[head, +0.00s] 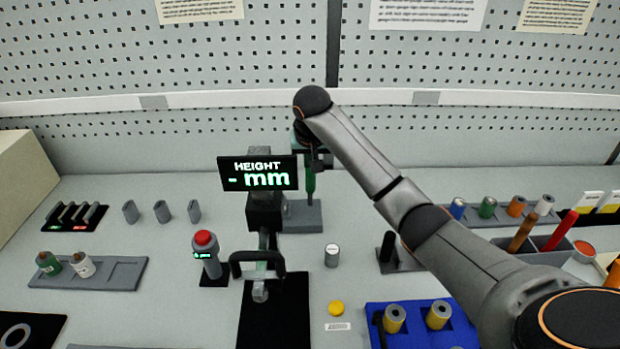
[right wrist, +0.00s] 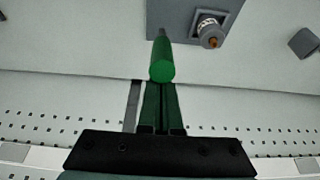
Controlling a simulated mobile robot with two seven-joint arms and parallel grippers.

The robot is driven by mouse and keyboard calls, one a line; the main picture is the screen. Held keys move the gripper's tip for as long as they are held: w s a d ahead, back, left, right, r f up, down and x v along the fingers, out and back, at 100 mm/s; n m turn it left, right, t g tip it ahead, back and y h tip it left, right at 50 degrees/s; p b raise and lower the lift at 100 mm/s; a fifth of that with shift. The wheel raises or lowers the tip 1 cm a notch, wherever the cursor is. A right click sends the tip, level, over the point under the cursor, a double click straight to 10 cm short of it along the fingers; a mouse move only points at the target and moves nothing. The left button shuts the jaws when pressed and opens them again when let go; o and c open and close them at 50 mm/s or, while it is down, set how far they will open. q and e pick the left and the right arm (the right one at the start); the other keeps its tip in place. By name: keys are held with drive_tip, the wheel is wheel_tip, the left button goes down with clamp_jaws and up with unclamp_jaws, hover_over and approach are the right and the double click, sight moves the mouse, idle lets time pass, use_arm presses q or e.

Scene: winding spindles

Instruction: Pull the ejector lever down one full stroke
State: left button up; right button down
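The ejector lever shows as an upright green handle (head: 311,184) on a grey base plate (head: 300,218) at the back of the bench, right of the display. In the right wrist view the green handle (right wrist: 162,62) points away from me, with its round end at my fingertips. My right gripper (head: 311,158) points down at the top of the handle. Its two fingers (right wrist: 161,100) lie close together with a narrow gap, narrower than the handle. The handle's end hides the fingertips, so contact is unclear. My left gripper is not in view.
The black height display (head: 258,173) stands just left of the lever. In front are a black bar handle (head: 257,258), a red-topped button post (head: 206,252) and a small grey cylinder (head: 332,255). A blue tray (head: 462,332) lies front right. The pegboard wall (head: 450,65) is close behind.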

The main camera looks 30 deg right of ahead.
drive_tip(key=shift+s+a, duration=0.15)
drive_tip(key=shift+s, duration=0.1)
idle(0.3)
drive_tip(key=shift+s+a+f, duration=0.25)
drive_tip(key=shift+s+a, duration=0.25)
drive_tip(key=shift+s, duration=0.35)
drive_tip(key=shift+s+a+f, duration=0.4)
drive_tip(key=shift+s+a, duration=0.05)
drive_tip(key=shift+s, duration=0.2)
